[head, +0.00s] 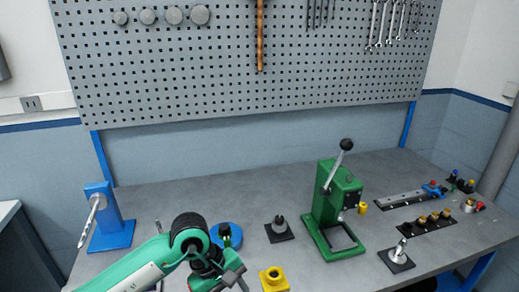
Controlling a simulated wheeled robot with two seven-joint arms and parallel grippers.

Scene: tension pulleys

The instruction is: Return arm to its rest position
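My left arm (135,274), green and white with dark joints, comes in from the lower left and bends downward over the front of the bench. My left gripper (232,277) is at the bottom edge of the head view, left of a yellow block (274,279) with a round top. Its fingers are small and partly cut off, so I cannot tell how far apart they are or whether they hold anything. My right gripper is not in view.
A grey bench (180,196) carries a blue stand (110,222), a blue round base (226,236), a dark square fixture (279,230), a green lever press (333,212) and a small post (399,254). Dark strips with small parts (428,222) lie at right. A pegboard (200,70) stands behind.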

